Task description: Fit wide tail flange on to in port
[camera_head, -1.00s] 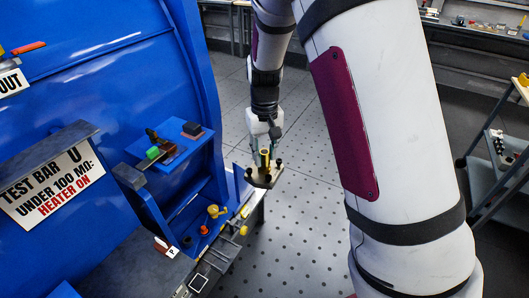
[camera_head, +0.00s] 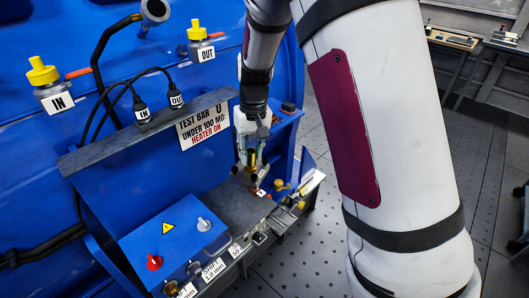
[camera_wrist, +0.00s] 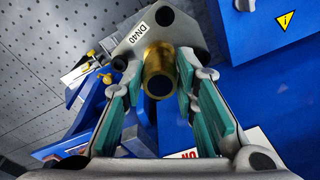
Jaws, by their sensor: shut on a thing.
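In the wrist view, my gripper (camera_wrist: 160,84) is shut on a grey flange (camera_wrist: 182,28) labelled DN40, with a brass tail (camera_wrist: 158,68) between the green finger pads. In the head view, my gripper (camera_head: 251,160) holds the flange in front of the blue machine, above the dark shelf; its brass tail (camera_head: 252,163) shows, while the plate is mostly hidden. The in port (camera_head: 42,75) is at the upper left on the blue wall, with a yellow cap and an IN label. The flange is well apart from it, to its right.
The out port (camera_head: 200,38), also yellow-capped, is farther right. A blue control box (camera_head: 165,245) stands below. Yellow and orange small parts (camera_head: 280,186) lie right of my gripper.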

